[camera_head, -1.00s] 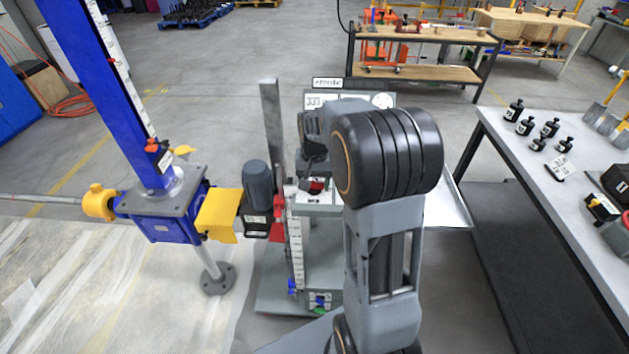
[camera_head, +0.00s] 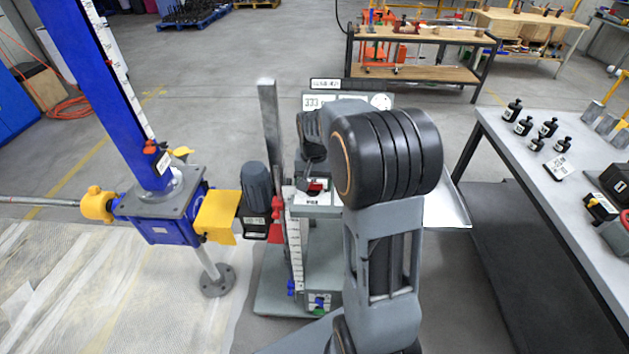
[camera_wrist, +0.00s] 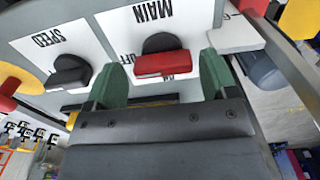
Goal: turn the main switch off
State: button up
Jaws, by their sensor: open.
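The main switch has a red handle (camera_wrist: 161,64) on a black knob, on a white plate lettered MAIN (camera_wrist: 152,12), upside down in the wrist view. The handle lies crosswise there. Part of an OFF mark shows left of it; another mark below is partly covered. My gripper (camera_wrist: 163,77) is open, with one green fingertip on each side of the handle. I cannot tell whether either fingertip touches it. In the head view the red handle (camera_head: 314,187) shows small on the grey control stand, below my wrist; the fingertips are not clear there.
A black SPEED knob (camera_wrist: 70,73) sits left of the switch in the wrist view. In the head view, a blue screw jack (camera_head: 158,215) with a yellow guard (camera_head: 216,215) and motor (camera_head: 257,190) stands to the left. A table with black bottles (camera_head: 524,125) stands right.

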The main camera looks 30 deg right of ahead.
aim_at(314, 183)
jog(key=shift+a, duration=0.2)
jog(key=shift+r+p, duration=0.5)
notch_tip(314, 183, up, 7)
jog(key=p, duration=0.5)
jog(key=shift+d+r, duration=0.1)
jog(key=shift+d, duration=0.05)
jog(key=shift+s+a+f+n, duration=0.25)
jog(key=shift+s+f+n, duration=0.45)
jog(key=shift+s, duration=0.35)
jog(key=s+a+r+n+t, duration=0.2)
jog(key=s+a+r, duration=0.2)
jog(key=s, duration=0.3)
jog(key=s+a+r+n+t, duration=0.2)
jog(key=s+a+r, duration=0.2)
jog(key=s, duration=0.3)
jog(key=shift+s+a+r+t, duration=0.25)
jog(key=shift+a+t, duration=0.15)
jog(key=shift+a, duration=0.1)
